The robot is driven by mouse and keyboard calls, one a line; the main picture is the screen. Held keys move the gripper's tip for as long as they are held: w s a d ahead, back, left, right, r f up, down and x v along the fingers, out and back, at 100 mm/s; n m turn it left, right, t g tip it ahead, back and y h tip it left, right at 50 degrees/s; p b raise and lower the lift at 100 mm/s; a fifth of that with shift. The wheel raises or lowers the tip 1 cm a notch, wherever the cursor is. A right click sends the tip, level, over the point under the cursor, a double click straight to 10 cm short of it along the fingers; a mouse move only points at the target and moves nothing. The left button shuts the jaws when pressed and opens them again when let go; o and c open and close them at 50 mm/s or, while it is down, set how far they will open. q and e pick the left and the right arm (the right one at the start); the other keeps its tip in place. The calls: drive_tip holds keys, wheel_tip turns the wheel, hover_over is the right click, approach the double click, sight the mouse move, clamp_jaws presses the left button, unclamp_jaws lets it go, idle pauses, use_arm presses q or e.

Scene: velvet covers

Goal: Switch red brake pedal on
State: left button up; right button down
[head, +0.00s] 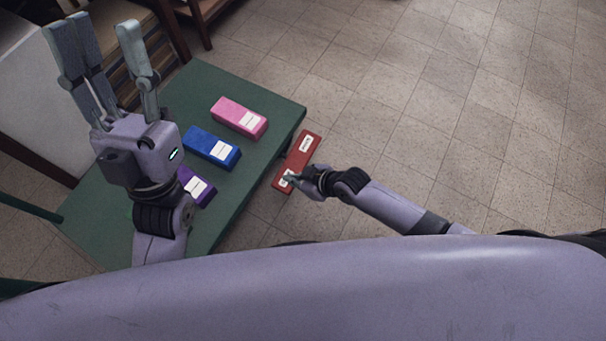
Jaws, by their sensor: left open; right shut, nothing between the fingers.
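The red brake pedal (299,155) is a long red block at the right side of the green table, low beside its edge. It has a white label near each end. My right gripper (289,179) is at the near end of the red pedal, over or touching its near label; I cannot tell which. Its fingers are small and partly hidden by the wrist, and they are shut with nothing between them. My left gripper (104,45) is raised high above the left part of the table, fingers pointing away, open and empty.
On the green table (270,105) lie a pink block (239,117), a blue block (212,148) and a purple block (197,187), the last partly hidden by my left arm. Wooden furniture (197,12) stands at the back left. The tiled floor to the right is clear.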

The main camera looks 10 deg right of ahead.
use_arm(q)
drive_tip(key=w+d+f+g+y+p, duration=0.1)
drive_tip(key=w+f+g+y+p, duration=0.1)
drive_tip(key=w+f+g, duration=0.4)
drive_tip(key=shift+w+d+f, duration=0.2)
drive_tip(key=shift+w, duration=1.2)
use_arm(e)
drive_tip(key=shift+s+v, duration=0.2)
drive_tip(key=shift+v, duration=2.15)
drive_tip(key=shift+a, duration=0.15)
